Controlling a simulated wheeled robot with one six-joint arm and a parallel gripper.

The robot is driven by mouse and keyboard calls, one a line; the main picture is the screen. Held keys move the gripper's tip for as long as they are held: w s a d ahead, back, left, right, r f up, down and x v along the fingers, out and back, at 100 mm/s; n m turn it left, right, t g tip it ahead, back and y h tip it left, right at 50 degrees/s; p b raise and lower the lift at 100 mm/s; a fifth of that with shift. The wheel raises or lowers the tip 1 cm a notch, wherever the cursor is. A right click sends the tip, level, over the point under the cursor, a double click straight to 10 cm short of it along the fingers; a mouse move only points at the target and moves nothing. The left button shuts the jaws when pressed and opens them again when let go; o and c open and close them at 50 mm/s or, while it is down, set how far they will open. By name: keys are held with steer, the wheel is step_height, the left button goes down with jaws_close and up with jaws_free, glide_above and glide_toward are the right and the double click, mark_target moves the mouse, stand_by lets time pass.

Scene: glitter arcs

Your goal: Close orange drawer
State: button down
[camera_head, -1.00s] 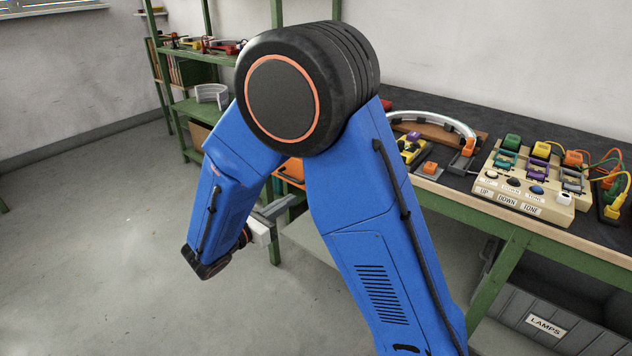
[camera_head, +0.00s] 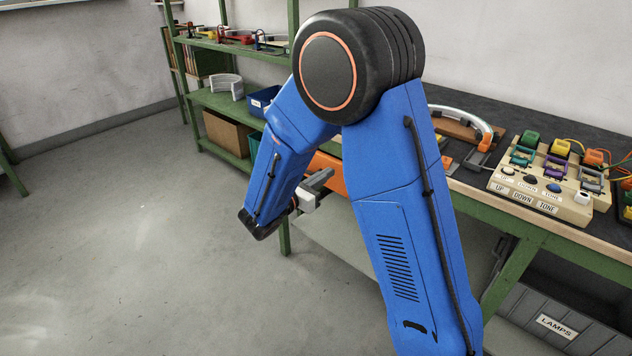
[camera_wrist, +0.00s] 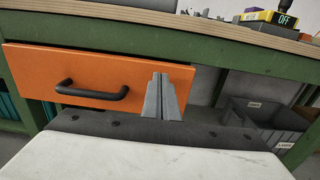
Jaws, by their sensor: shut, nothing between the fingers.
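The orange drawer (camera_wrist: 110,70) sits under the bench top in the wrist view, with a black bar handle (camera_wrist: 92,93) on its front. Its front panel looks set forward of the green bench frame, but how far it stands out is hard to tell. My gripper (camera_wrist: 161,78) is shut and empty, its fingertips in front of the right part of the drawer front, right of the handle. Whether they touch it I cannot tell. In the head view the drawer (camera_head: 328,172) shows partly behind my arm, with my gripper (camera_head: 322,180) beside it.
The green-framed bench (camera_head: 520,225) carries a switch board (camera_head: 545,180). A grey bin marked LAMPS (camera_head: 550,325) is below it. Green shelves (camera_head: 215,100) stand at the back left. The floor (camera_head: 120,250) at left is clear.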

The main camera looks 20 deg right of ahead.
mark_target(336, 167)
steer(key=shift+x, duration=0.9)
steer(key=x, duration=0.3)
steer(key=shift+w+d, duration=0.1)
steer(key=shift+d, duration=0.15)
steer(key=shift+w+d, duration=0.2)
steer(key=shift+r, duration=0.1)
